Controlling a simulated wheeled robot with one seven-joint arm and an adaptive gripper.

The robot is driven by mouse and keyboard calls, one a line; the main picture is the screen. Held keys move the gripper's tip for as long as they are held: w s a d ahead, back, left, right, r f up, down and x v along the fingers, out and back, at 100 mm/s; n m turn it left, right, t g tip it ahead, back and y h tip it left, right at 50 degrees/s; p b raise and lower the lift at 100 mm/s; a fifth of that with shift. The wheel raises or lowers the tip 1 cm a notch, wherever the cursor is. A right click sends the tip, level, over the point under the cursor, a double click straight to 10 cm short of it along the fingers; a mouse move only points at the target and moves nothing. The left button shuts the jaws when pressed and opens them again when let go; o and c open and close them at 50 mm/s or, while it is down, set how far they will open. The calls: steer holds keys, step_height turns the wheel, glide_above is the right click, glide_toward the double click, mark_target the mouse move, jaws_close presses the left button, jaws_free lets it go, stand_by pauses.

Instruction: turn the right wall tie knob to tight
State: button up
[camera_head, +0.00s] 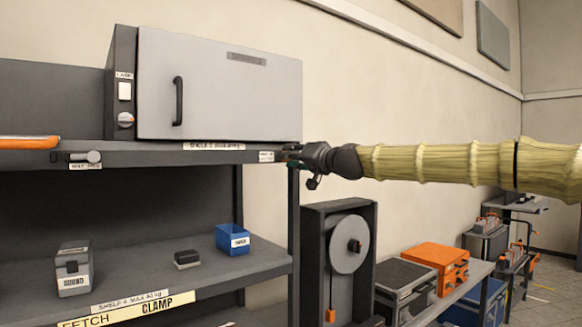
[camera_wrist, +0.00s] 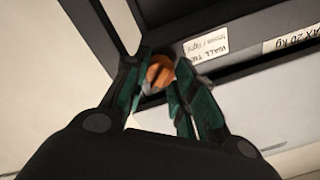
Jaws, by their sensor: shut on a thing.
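The right wall tie knob (camera_wrist: 159,70) is a small orange-brown knob at the shelf edge in the wrist view. A white label (camera_wrist: 206,45) reading WALL TIE is beside it; its smaller line is hard to read. My gripper (camera_wrist: 161,77) has its dark green fingers on both sides of the knob and is shut on it. In the head view, my gripper (camera_head: 288,155) is at the right end of the upper shelf, beside a small white label (camera_head: 266,156). The knob is hidden there, and its turn angle cannot be read.
A grey cabinet (camera_head: 215,85) stands on the upper shelf (camera_head: 150,153) left of my gripper. A metal bolt (camera_head: 93,157) is on the shelf edge. A dark frame with a round disc (camera_head: 349,244) stands below my arm. A plain wall is behind it.

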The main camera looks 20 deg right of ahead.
steer(key=m+b, duration=0.3)
steer(key=m, duration=0.5)
steer(key=shift+f+h, duration=0.15)
steer(key=shift+h, duration=0.15)
steer(key=shift+m, duration=0.4)
steer(key=o, duration=1.1)
steer(key=shift+c, duration=0.2)
steer(key=shift+s+d, duration=0.1)
steer(key=shift+s, duration=0.1)
steer(key=v, duration=0.7)
steer(key=shift+s, duration=0.3)
steer(key=shift+d+f, duration=0.1)
steer(key=shift+f, duration=0.05)
